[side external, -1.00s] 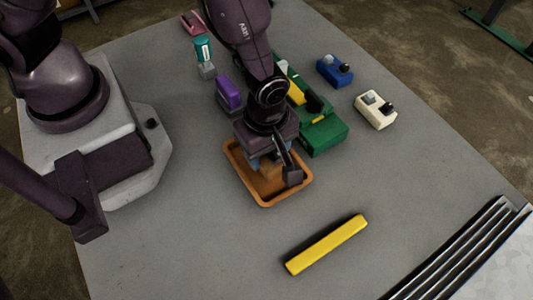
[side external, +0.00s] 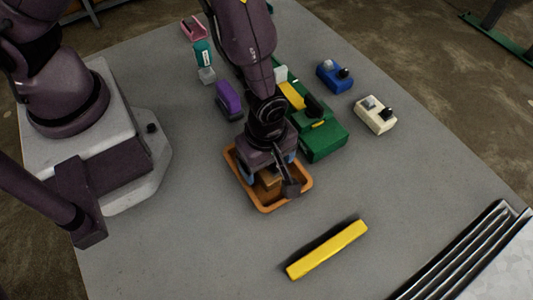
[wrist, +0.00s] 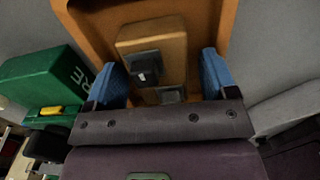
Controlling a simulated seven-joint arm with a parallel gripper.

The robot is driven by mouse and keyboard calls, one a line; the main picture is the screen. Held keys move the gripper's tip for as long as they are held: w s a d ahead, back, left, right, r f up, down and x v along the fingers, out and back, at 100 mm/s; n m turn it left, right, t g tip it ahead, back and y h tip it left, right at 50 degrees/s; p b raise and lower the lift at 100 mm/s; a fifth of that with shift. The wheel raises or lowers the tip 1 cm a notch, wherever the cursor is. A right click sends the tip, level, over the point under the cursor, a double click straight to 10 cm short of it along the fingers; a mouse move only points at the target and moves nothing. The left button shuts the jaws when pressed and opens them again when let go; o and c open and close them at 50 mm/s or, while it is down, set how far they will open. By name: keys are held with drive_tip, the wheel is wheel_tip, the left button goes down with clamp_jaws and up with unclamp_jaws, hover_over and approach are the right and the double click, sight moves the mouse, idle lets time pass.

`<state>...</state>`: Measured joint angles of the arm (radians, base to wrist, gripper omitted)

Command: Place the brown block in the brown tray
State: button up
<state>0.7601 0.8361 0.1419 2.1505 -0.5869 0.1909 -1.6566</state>
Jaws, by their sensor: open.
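The brown block (side external: 268,180) is inside the brown tray (side external: 266,208), partly hidden by my gripper in the side view. In the wrist view the block (wrist: 165,42) has dark square parts on its face and lies within the walls of the tray (wrist: 88,22). My gripper (side external: 270,172) is over the tray with its jaws open. In the wrist view its blue fingers (wrist: 161,78) stand on either side of the block, with gaps visible on both sides.
A green machine-like block (side external: 322,138) stands close behind the tray to the right. A purple block (side external: 229,100) is behind left, and a yellow bar (side external: 327,250) lies in front. Blue (side external: 334,74) and cream (side external: 375,114) blocks are at the back right.

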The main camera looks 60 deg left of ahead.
drive_tip(key=w+a+r+m+h, duration=0.1)
drive_tip(key=a+r+m, duration=0.15)
drive_tip(key=r, duration=0.85)
drive_tip(key=a+r+m+h, duration=0.1)
drive_tip(key=a+r+m, duration=0.15)
drive_tip(key=r, duration=0.75)
drive_tip(key=s+a+r+m+t+y, duration=0.1)
drive_tip(key=s+a+r+m+t, duration=0.1)
drive_tip(key=a+r+m, duration=0.4)
drive_tip(key=s+a+r+m+t+y, duration=0.1)
drive_tip(key=s+a+r+m+t, duration=0.2)
drive_tip(key=s+a+r+m, duration=0.2)
wheel_tip(320, 180, up, 2)
drive_tip(key=shift+a+r+m+t, duration=0.1)
drive_tip(key=shift+a+m+t, duration=0.2)
drive_tip(key=shift+a+m, duration=0.85)
drive_tip(key=shift+a, duration=0.1)
